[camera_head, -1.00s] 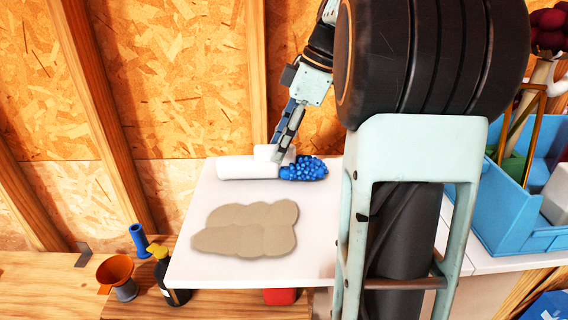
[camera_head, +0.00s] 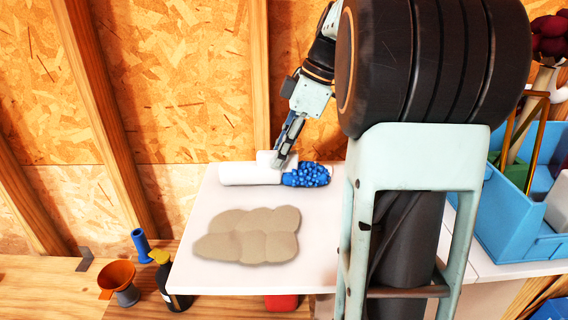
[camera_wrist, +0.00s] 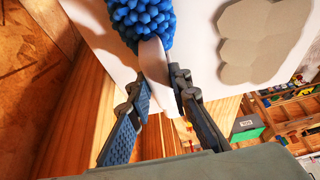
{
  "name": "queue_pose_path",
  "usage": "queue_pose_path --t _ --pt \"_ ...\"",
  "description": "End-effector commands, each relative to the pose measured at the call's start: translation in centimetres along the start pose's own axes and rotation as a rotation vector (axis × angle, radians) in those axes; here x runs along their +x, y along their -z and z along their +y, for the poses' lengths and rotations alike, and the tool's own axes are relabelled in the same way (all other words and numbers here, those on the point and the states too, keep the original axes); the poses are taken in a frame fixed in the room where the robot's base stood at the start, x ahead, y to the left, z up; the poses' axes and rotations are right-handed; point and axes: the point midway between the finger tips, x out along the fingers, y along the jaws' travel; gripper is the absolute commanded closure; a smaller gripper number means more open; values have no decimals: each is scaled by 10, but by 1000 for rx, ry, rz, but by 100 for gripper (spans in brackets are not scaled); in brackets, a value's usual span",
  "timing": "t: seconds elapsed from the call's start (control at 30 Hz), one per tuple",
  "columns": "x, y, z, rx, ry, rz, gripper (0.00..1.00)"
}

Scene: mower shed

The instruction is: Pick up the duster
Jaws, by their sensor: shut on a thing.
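The duster has a bumpy blue head (camera_head: 306,175) and lies at the back edge of the white tabletop (camera_head: 225,200). Its blue head (camera_wrist: 141,20) also shows at the top of the wrist view, with a white handle (camera_wrist: 154,62) running down from it. My gripper (camera_head: 279,164) reaches down from above just left of the blue head. In the wrist view my gripper's fingers (camera_wrist: 160,82) are on either side of the white handle, shut on it. The duster still appears to be at tabletop level.
A white cylinder (camera_head: 240,174) lies left of the gripper; I cannot tell whether it joins the duster. A flat beige lobed patch (camera_head: 250,238) covers the table's middle. A blue bin (camera_head: 515,215) stands right. An orange funnel (camera_head: 117,276) and dark bottle (camera_head: 176,294) stand lower left.

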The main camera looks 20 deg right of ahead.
Motion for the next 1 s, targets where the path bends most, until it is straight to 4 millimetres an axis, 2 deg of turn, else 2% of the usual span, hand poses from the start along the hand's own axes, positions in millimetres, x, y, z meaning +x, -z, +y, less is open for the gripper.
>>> queue_pose_path --t 0.23,0.4,0.63,0.8,1.0 --pt "-9 4 1 -1 -2 0 100" --pt "-33 12 0 -2 -6 0 100" --pt "-94 11 -42 0 -9 0 100" --pt "-118 -2 -80 1 -5 0 100" --pt "-138 -10 -109 0 -2 1 100"
